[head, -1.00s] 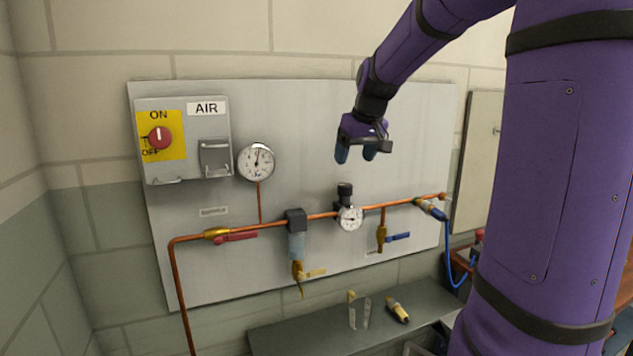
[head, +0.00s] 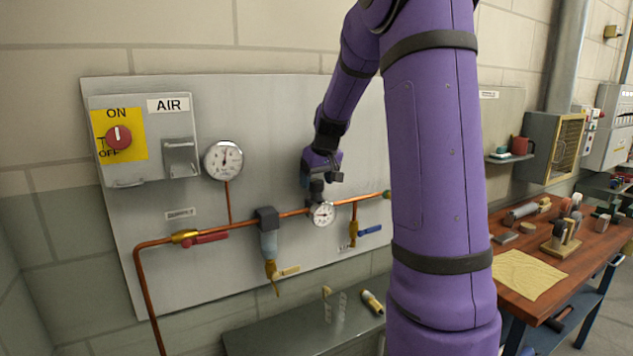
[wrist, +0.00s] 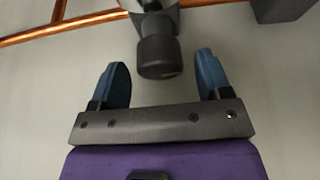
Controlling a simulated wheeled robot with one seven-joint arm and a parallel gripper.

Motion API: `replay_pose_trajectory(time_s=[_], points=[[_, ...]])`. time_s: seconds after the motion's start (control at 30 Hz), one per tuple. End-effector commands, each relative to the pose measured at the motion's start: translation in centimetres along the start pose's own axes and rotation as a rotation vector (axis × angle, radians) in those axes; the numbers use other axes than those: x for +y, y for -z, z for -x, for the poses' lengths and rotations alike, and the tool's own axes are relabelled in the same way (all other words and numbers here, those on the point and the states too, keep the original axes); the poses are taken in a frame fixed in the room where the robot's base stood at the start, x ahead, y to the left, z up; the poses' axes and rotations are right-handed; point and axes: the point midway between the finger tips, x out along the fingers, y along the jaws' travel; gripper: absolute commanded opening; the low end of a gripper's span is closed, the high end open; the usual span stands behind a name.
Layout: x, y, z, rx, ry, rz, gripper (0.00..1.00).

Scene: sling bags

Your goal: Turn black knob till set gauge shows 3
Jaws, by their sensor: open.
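The black knob (head: 317,187) stands on top of the regulator on the copper pipe. In the wrist view the knob (wrist: 158,55) lies between and just beyond my two blue fingertips, with a gap on each side. The small white set gauge (head: 322,213) is on the regulator's front just below the knob; its reading is too small to tell. My gripper (wrist: 160,78) is open and empty. In the head view my gripper (head: 320,178) is right above the knob, and its fingers are mostly hidden there.
A larger gauge (head: 223,160) and a red ON/OFF switch (head: 118,137) are on the left of the panel. A filter (head: 268,235), a red lever (head: 208,238) and a blue lever (head: 370,229) sit along the pipe. A grey shelf (head: 270,335) lies below.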

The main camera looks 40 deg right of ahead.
Motion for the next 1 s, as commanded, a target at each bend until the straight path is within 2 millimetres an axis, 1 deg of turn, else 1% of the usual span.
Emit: replay_pose_trajectory(time_s=[0.13,0.4,0.43,0.47,0.5,0.57,0.6,0.63,0.83,1.0], points=[[0.0,-0.01,-0.76,0.0,0.0,-0.001,0.71],[0.0,0.0,-0.86,0.001,0.0,-0.001,0.71],[0.0,0.0,-0.86,0.001,0.0,-0.001,0.66],[0.0,0.0,-0.85,0.0,0.0,-0.001,0.6],[0.0,0.0,-0.85,0.0,0.0,-0.001,0.5],[-0.01,0.0,-0.84,0.0,0.0,-0.001,0.37],[-0.01,0.0,-0.84,0.0,0.0,-0.001,0.27],[0.0,0.0,-0.84,0.0,0.0,-0.001,0.22],[-0.06,0.01,-0.83,0.0,-0.008,-0.018,0.22],[-0.17,0.03,-0.82,-0.001,-0.041,-0.099,0.22]])
